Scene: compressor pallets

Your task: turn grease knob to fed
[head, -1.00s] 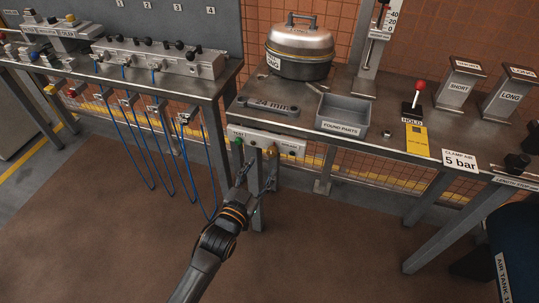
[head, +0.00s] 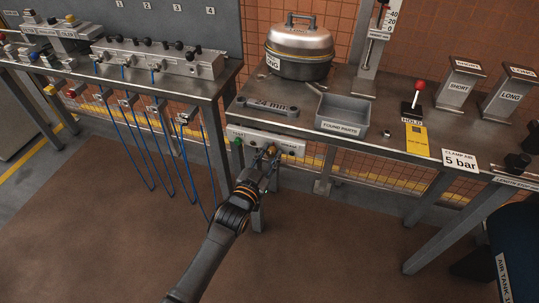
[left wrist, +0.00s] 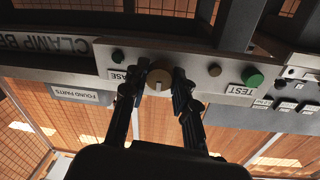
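The grease knob (left wrist: 159,80) is a round brass-coloured knob on a pale panel (left wrist: 205,82) under the bench edge. A pale mark shows on its face. The label beside it is partly hidden by a finger, leaving "ASE" readable. In the head view the knob (head: 272,150) is partly covered by my left gripper (head: 268,162). My left gripper (left wrist: 160,84) is open, with one finger on each side of the knob. I cannot tell whether the fingers touch it. My right gripper is in neither view.
A green TEST button (left wrist: 252,77) and a small dark button (left wrist: 214,69) sit on the same panel. The bench above holds a 24 mm wrench (head: 268,106), a found-parts tray (head: 342,116) and a pot-like vessel (head: 300,50). Blue hoses (head: 165,160) hang at left.

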